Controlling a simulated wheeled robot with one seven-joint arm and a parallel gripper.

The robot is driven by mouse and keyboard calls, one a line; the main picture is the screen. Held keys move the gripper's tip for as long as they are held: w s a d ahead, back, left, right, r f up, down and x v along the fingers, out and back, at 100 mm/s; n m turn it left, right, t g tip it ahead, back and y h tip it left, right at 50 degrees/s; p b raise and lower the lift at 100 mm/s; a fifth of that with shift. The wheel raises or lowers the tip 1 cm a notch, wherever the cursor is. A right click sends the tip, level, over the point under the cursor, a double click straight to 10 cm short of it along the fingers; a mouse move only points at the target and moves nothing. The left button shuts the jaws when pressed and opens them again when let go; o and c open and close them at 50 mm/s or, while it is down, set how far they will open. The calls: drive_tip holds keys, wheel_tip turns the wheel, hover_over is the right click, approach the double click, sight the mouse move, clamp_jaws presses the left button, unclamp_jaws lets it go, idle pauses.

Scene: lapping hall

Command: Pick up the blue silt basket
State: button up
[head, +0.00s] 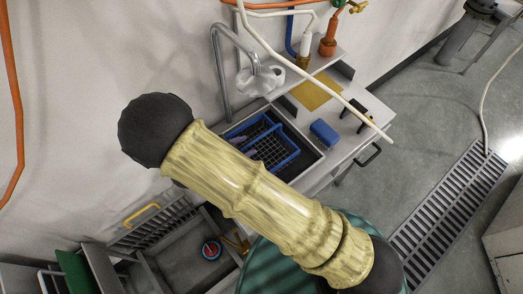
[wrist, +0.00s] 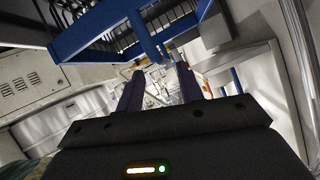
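The blue silt basket (head: 286,136) has a blue rim and dark wire mesh. In the head view it sits in the metal sink (head: 318,158), its near left part hidden by my arm. In the wrist view a blue frame with dark wires, which looks like the basket (wrist: 100,30), fills the top, close in front of my gripper (wrist: 160,73). The two fingers stand apart with a gap between them. A short blue piece hangs at the gap; I cannot tell whether it touches a finger.
A tap (head: 222,62) arches behind the sink. A blue block (head: 324,132) and a small black stand (head: 355,113) are on the counter at right. A pale hose (head: 330,88) crosses above the counter. A floor grate (head: 448,192) lies at right.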

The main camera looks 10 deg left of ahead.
sight(258, 138)
drive_tip(key=shift+w+d+r, duration=0.1)
drive_tip(key=shift+w+d, duration=0.1)
drive_tip(key=shift+w, duration=0.15)
drive_tip(key=p+x, duration=0.2)
drive_tip(key=x, duration=0.1)
drive_tip(key=shift+w+d+r, duration=0.2)
drive_tip(key=shift+w, duration=0.2)
drive_tip(key=shift+w+d+f, duration=0.15)
drive_tip(key=shift+w+f, duration=0.1)
clamp_jaws()
idle(0.9)
